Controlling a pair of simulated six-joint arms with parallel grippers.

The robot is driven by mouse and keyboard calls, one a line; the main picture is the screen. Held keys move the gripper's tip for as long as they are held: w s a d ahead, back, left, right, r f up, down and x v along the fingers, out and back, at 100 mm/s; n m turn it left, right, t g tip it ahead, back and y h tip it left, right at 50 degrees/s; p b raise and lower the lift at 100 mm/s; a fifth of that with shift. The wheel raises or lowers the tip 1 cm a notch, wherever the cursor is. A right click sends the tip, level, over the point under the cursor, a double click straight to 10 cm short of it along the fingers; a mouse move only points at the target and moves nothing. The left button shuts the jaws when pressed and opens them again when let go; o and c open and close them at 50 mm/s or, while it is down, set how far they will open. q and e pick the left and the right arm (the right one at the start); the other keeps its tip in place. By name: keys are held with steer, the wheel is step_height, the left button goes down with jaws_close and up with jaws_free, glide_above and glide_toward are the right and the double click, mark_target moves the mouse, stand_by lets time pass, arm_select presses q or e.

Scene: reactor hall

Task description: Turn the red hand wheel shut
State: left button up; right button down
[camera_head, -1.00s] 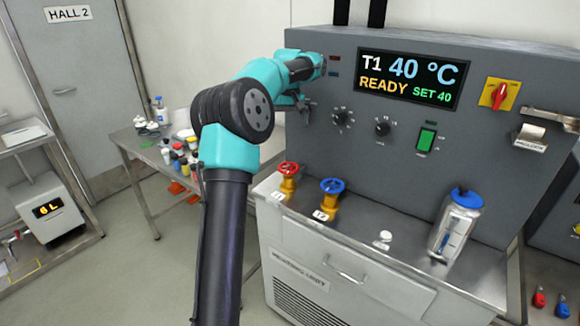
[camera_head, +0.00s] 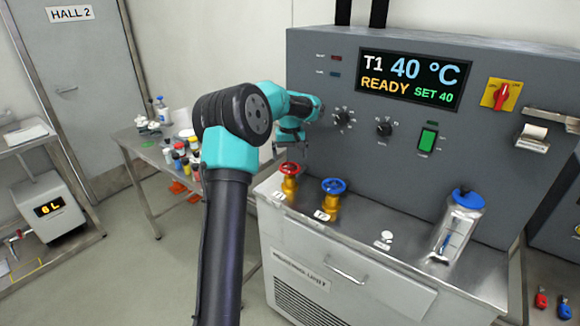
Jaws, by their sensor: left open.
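The red hand wheel (camera_head: 289,169) sits on a brass valve at the left end of the steel counter, in front of the grey panel. My left arm comes up from the bottom and bends over toward the panel. My left gripper (camera_head: 304,152) points down just above and slightly right of the red wheel, apart from it as far as I can see. Its thin fingers are small in the view; it is open and empty. My right gripper is not in view.
A blue hand wheel (camera_head: 333,186) stands on a second brass valve close on the right. Further right are a small white item (camera_head: 387,237) and a blue-capped glass vessel (camera_head: 458,225). The display (camera_head: 411,79) reads T1 40 °C, READY, SET 40. A side table (camera_head: 150,150) holds several bottles.

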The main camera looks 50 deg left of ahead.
mark_target(290, 167)
arm_select(q)
step_height(290, 167, down, 5)
steer(key=shift+f, duration=0.1)
stand_by(0.3)
steer(key=c, duration=0.7)
